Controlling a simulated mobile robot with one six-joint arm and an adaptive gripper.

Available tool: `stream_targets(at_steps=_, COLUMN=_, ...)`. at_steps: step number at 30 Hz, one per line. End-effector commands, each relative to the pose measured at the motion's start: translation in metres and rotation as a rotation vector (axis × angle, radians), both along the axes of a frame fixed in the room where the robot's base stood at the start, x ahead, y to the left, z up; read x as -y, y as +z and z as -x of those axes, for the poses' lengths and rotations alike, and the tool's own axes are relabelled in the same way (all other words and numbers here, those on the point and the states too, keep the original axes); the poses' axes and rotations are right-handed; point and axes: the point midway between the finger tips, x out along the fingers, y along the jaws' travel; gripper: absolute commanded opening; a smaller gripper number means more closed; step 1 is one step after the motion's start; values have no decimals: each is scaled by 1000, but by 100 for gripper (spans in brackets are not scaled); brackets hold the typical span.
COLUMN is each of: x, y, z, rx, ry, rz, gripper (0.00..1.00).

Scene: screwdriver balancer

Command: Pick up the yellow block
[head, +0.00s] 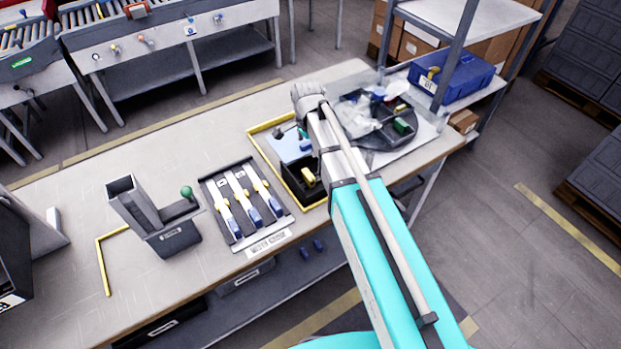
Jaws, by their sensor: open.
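A small yellow block (308,176) shows in the dark open box (290,180) at the right of the workbench, just left of my arm. The box stands inside a yellow-outlined area, in front of a light blue block-like fixture (288,145). My arm reaches up from the bottom right and passes close beside the box, covering part of its right side. I cannot make out my gripper; the arm seems to hide it.
A rack of several white-and-blue tools (241,203) lies left of the box. A grey stand with a green knob (187,192) is farther left. A dark round tray with mixed parts (385,125) is right of my arm.

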Motion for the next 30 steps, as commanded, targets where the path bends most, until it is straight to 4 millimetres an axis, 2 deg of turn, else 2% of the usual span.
stream_targets(at_steps=30, x=1, y=-78, z=0, rx=0, ry=-1, rz=0, gripper=100)
